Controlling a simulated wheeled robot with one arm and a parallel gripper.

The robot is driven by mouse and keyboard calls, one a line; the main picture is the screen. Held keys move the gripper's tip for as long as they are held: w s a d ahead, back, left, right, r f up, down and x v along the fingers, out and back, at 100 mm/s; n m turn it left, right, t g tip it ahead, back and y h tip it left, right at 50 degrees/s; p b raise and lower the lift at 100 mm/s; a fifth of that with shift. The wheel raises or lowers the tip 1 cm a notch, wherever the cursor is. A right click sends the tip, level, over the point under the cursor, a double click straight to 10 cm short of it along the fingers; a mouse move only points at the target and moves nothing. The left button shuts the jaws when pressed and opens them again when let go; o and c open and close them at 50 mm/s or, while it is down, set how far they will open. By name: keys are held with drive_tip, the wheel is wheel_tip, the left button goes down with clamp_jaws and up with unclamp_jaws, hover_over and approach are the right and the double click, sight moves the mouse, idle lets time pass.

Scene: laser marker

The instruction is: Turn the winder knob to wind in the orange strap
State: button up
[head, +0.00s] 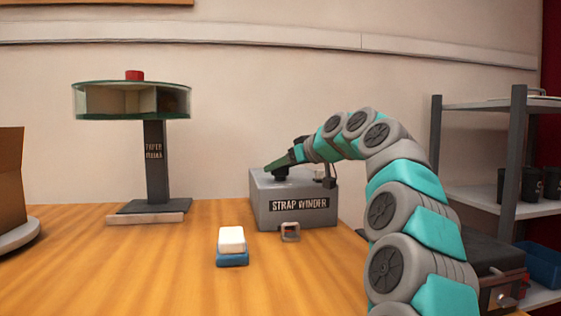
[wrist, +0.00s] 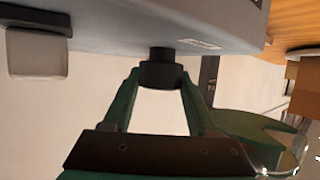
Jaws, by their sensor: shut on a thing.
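The grey strap winder (head: 300,205) stands on the wooden table, its labelled front facing me. Its body (wrist: 190,20) fills the top of the wrist view. A black knob (head: 280,174) sits on top; in the wrist view the knob (wrist: 158,72) is between the two green fingers. My gripper (head: 279,166), also in the wrist view (wrist: 160,80), is shut on the knob, with a fingertip at each side. A small square buckle-like piece (head: 290,232) is at the winder's lower front. I cannot clearly make out the orange strap.
A white and blue block (head: 232,245) lies on the table in front of the winder. A round divided stand (head: 155,165) is at the left, and a brown box (head: 10,180) at the far left. A shelf with dark cups (head: 490,190) is at the right.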

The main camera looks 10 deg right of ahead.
drive_tip(key=shift+r+n+y+p, duration=0.2)
drive_tip(key=shift+n+y+p, duration=0.15)
drive_tip(key=shift+n+y, duration=0.05)
drive_tip(key=shift+n+g+y+p, duration=0.35)
drive_tip(key=shift+n+g+y, duration=0.05)
drive_tip(key=shift+g, duration=0.1)
drive_tip(key=shift+f, duration=0.1)
drive_tip(key=o, duration=1.4)
drive_tip(key=shift+c, duration=0.2)
drive_tip(key=shift+d, duration=0.1)
drive_tip(key=v, duration=0.6)
drive_tip(key=shift+s+d, duration=0.25)
drive_tip(key=shift+d, duration=0.05)
drive_tip(key=shift+s+d+r, duration=0.2)
drive_tip(key=shift+s+r, duration=0.1)
drive_tip(key=shift+s, duration=0.05)
